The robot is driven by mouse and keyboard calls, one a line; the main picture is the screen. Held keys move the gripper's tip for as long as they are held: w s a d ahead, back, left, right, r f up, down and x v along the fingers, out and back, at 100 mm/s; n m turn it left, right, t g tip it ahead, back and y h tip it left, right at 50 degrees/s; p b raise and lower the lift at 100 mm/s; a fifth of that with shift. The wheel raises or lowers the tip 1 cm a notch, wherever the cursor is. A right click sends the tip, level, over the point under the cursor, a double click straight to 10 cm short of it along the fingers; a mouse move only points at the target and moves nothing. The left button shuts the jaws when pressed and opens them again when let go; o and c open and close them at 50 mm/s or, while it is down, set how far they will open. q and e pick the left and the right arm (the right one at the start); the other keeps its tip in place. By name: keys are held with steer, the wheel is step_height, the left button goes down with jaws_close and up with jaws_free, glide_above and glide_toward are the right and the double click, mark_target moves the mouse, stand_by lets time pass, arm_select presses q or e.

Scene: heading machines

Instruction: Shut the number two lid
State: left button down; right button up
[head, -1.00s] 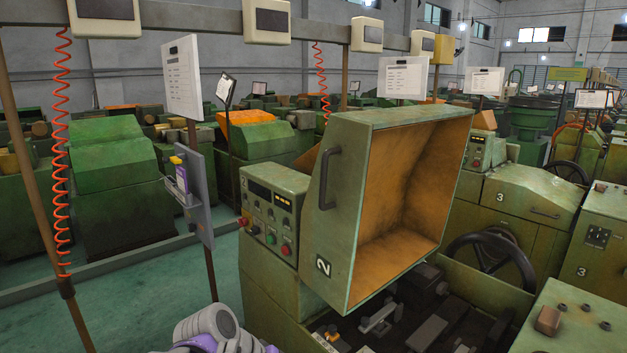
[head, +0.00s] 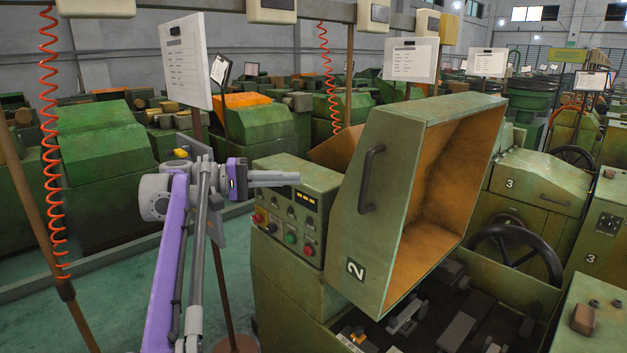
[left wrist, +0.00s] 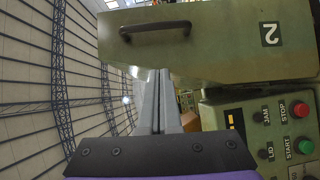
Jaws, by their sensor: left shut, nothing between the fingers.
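The number two lid (head: 375,215) is a green, box-shaped cover with an orange inside. It stands raised and open over its machine bed in the head view. Its dark bar handle (head: 371,178) is on the near left face, above the "2" label. My left gripper (head: 296,178) is shut and empty, level with the handle and to its left, above the control panel (head: 297,212). In the left wrist view, the closed fingers (left wrist: 160,75) point toward the lid's face, with the handle (left wrist: 155,30) ahead of them. My right gripper is not in view.
The panel has a red button (head: 308,249) and a green button (head: 291,238). A hanging sign (head: 187,60) and its post stand behind my left arm. Machine number three (head: 535,185) and a dark handwheel (head: 515,250) are to the right.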

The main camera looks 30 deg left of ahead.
arm_select(q)
steer(key=w+d, duration=0.4)
steer(key=d, duration=0.7)
steer(key=shift+w+d+f, duration=0.2)
steer(key=shift+w+f, duration=0.05)
steer(key=shift+f, duration=0.15)
